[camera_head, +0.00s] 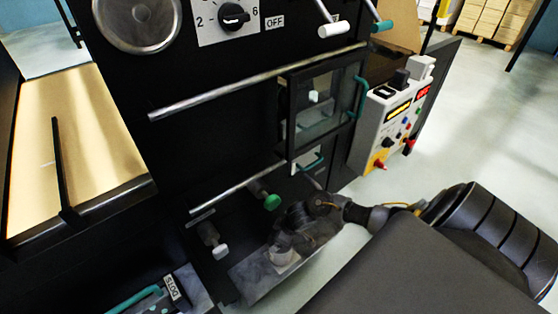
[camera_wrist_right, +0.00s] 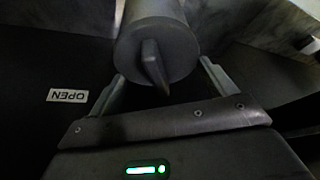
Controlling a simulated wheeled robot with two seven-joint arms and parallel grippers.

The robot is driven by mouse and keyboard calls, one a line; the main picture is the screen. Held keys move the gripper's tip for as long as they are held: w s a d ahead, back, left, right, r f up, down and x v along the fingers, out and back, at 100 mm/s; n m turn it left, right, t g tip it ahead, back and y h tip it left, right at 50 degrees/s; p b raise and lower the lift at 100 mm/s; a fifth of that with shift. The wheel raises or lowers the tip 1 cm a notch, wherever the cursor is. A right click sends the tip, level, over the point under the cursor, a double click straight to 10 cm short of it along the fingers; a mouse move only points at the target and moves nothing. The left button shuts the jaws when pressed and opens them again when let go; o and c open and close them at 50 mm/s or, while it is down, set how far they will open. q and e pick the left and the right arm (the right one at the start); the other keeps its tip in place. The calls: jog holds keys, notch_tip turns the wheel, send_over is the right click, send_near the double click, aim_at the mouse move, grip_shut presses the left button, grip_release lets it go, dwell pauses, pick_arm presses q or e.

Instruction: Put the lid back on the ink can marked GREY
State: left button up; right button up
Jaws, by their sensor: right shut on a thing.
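My right gripper (camera_head: 290,240) is low at the front of the black machine, over a grey metal shelf (camera_head: 245,278). In the right wrist view, its fingers (camera_wrist_right: 165,85) are closed on either side of a dark grey round piece (camera_wrist_right: 150,45) with a raised ridge across its face. I cannot tell whether this is the lid alone or a lidded can. A pale object (camera_head: 283,257) shows just below the gripper in the head view, partly hidden. No GREY marking is readable. My left gripper is out of view.

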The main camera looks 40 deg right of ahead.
jog(key=shift+p, duration=0.3)
dwell(0.7)
jog(key=o, duration=0.8)
jog(key=shift+o, duration=0.2)
